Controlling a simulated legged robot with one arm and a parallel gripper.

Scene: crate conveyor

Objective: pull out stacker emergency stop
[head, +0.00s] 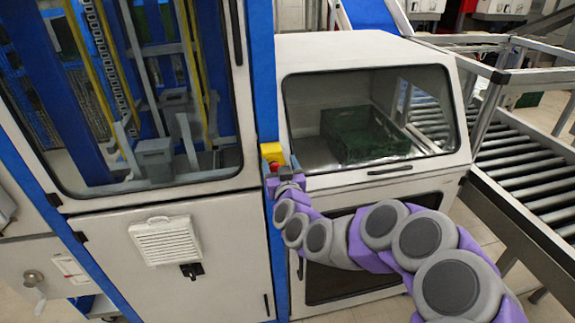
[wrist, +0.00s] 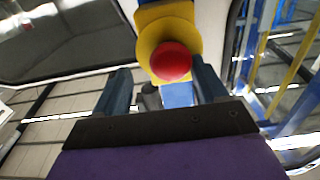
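The stacker emergency stop is a red button (wrist: 171,62) on a yellow housing (wrist: 150,32) in the wrist view. In the head view the yellow housing (head: 272,150) sits on the blue post between the two cabinets. Its red button is mostly hidden behind my gripper there. My gripper (head: 281,170) is right at the button in the head view. In the wrist view its two dark fingers (wrist: 162,72) are spread apart, one on each side of the button, with gaps between. Nothing is held. I cannot tell how far the fingertips reach along the button.
A windowed stacker cabinet (head: 120,195) stands left of the blue post (head: 264,70). A white cabinet (head: 360,48) with a sloped window stands right of it, with a green crate (head: 365,135) inside. A roller conveyor (head: 530,165) runs along the right.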

